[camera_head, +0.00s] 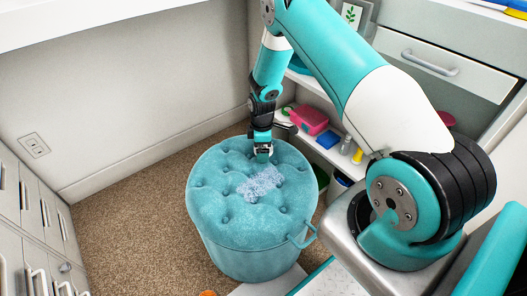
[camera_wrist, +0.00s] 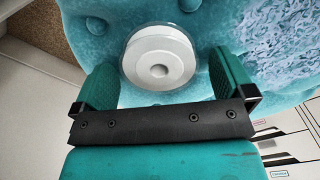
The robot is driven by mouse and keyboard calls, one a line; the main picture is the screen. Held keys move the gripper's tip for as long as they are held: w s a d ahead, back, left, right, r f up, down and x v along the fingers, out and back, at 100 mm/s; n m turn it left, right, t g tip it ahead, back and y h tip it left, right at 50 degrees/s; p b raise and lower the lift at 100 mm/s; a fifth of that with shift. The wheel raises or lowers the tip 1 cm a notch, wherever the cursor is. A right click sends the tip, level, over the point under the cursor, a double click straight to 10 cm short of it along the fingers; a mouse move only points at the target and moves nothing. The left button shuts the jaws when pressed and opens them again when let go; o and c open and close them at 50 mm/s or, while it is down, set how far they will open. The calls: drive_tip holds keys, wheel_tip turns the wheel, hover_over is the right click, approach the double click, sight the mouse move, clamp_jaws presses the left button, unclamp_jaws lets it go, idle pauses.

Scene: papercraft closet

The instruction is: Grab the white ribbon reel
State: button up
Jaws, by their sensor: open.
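The white ribbon reel (camera_wrist: 159,57) is a round white spool with a small hub hole in the middle. In the wrist view it lies on the teal tufted pouf (camera_wrist: 220,22), just ahead of and between my fingers. My gripper (camera_wrist: 162,80) is open, with one teal finger on each side of the reel's near part. I cannot tell whether either finger touches it. In the head view my gripper (camera_head: 263,152) is low over the far part of the pouf's top (camera_head: 215,215). The reel cannot be made out there.
A crumpled bluish-white patch (camera_head: 261,184) lies on the pouf near my gripper. Behind stand shelves with a pink box (camera_head: 309,120) and small items. A drawer cabinet (camera_head: 30,215) is at the left. Brown carpet (camera_head: 130,220) left of the pouf is clear.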

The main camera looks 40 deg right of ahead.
drive_tip(key=shift+f, duration=0.1)
drive_tip(key=shift+c, duration=0.2)
drive_tip(key=c, duration=0.9)
drive_tip(key=shift+o, duration=0.2)
